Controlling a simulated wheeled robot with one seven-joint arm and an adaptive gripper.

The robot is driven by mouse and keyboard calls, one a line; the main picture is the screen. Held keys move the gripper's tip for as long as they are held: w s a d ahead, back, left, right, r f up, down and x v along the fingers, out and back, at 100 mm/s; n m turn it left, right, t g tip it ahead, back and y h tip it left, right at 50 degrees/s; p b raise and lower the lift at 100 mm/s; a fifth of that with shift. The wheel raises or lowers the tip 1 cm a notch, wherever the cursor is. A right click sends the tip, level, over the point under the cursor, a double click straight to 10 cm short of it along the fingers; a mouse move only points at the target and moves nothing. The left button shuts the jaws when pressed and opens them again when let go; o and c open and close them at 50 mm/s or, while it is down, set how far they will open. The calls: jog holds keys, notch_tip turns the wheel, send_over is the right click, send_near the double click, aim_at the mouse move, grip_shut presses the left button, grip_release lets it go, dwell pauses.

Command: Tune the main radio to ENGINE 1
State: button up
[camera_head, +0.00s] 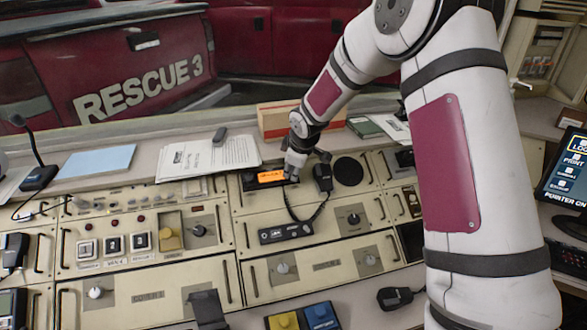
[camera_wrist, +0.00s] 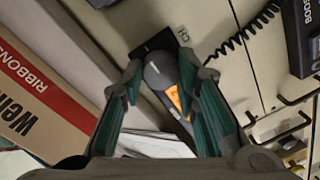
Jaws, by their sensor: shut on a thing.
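The main radio (camera_head: 249,182) is a dark box with a lit orange display (camera_head: 271,176), set in the upper part of the cream console. Its display text is too small to read. In the wrist view the orange display (camera_wrist: 178,102) is partly covered by a finger. A round grey knob (camera_wrist: 158,76) sits at the end of the radio, beside the label "CH". My gripper (camera_head: 292,173) reaches down to the right end of the radio. In the wrist view my gripper (camera_wrist: 160,68) has its fingers on both sides of the knob, shut on it.
A black handset (camera_head: 323,177) with a coiled cord hangs right of my gripper. A round black speaker (camera_head: 348,171) is beyond it. A red and cream box (camera_head: 278,118) stands behind on the ledge, and loose papers (camera_head: 208,156) lie to the left.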

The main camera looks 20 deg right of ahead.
dwell(0.5)
jog(key=o, duration=1.2)
jog(key=shift+c, duration=0.2)
jog(key=v, duration=1.2)
